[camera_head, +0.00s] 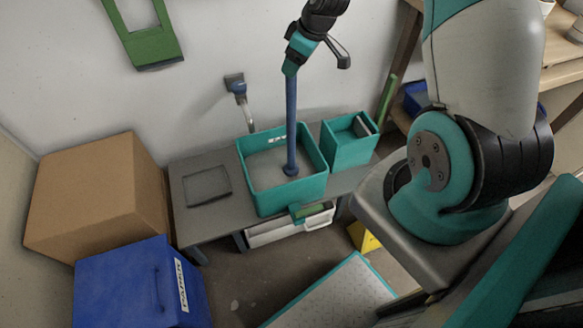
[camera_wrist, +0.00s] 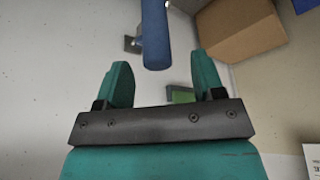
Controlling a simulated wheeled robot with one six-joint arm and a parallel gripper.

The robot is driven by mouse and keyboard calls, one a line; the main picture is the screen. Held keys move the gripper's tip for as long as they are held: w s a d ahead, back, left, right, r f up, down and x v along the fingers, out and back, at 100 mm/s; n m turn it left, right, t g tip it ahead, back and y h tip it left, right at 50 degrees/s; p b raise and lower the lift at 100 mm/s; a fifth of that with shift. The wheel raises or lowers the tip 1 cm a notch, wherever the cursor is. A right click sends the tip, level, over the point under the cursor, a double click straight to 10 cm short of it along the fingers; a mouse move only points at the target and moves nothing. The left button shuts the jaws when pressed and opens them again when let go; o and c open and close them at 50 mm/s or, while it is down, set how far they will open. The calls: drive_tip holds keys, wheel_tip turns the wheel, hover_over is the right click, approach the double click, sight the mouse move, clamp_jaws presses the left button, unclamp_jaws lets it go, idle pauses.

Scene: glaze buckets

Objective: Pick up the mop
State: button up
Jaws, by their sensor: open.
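A blue pole (camera_head: 291,125), which looks like the mop's handle, stands upright in a teal bin (camera_head: 262,205) on a low grey bench. Its foot is a small dark blue disc on the bin floor; no other mop head shows. My gripper (camera_head: 290,68) is at the pole's upper end in the head view. In the wrist view, my gripper (camera_wrist: 161,62) has its two teal fingers spread apart. The blue pole (camera_wrist: 155,30) comes in from the top edge and its end shows in line with the gap. The fingers are not closed on it.
A smaller teal bin (camera_head: 350,152) stands right of the large one. A wall tap (camera_head: 239,92) is behind. A cardboard box (camera_head: 95,195) and a blue bin (camera_head: 135,290) are at the left. A wooden shelf (camera_head: 560,50) is at the right.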

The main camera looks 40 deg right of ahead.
drive_tip(key=shift+p+x, duration=0.35)
drive_tip(key=shift+x, duration=2.4)
drive_tip(key=shift+w+d, duration=0.1)
clamp_jaws()
